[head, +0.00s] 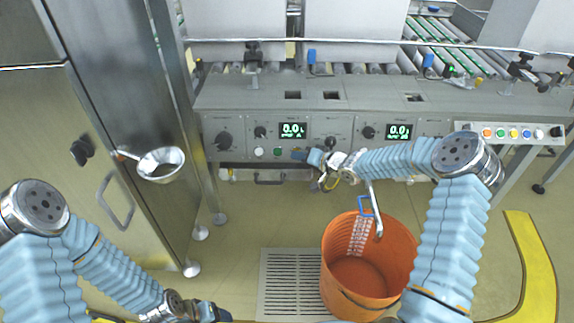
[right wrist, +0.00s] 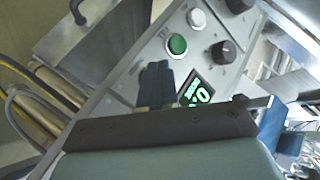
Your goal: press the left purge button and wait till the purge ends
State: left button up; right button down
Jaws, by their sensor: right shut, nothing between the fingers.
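The grey control panel (head: 225,125) has a left green display (head: 293,130) and a right one (head: 398,131). Under the left display are a white button (head: 258,152) and a green button (head: 277,152). The right wrist view also shows the white button (right wrist: 197,19) and green button (right wrist: 177,44). I cannot read which button is labelled purge. My right gripper (head: 299,154) is shut and empty, its tips at the panel just right of the green button. Its fingers (right wrist: 155,85) hide the panel there; I cannot tell whether they touch it. My left gripper (head: 215,312) is low at the bottom edge, its jaws unclear.
An orange bucket (head: 340,262) with a blue-handled tool in it stands on the floor below my right arm, beside a floor grate (head: 290,280). A metal cabinet (head: 60,130) with a funnel-like cup (head: 160,165) is at left. A button box (head: 505,132) is at right.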

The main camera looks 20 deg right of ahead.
jog(key=shift+w+d+f, duration=0.1)
jog(key=shift+w, duration=0.1)
dwell(0.5)
jog(key=shift+s+a+r, duration=0.2)
jog(key=shift+s+r, duration=0.1)
jog(key=shift+s, duration=0.45)
jog(key=s, duration=0.1)
jog(key=s+r, duration=0.1)
jog(key=s, duration=0.1)
jog(key=s+a+b, duration=0.1)
jog(key=shift+s+a+r, duration=0.1)
jog(key=shift+s+r, duration=0.1)
jog(key=shift+r, duration=0.1)
jog(key=shift+a, duration=0.1)
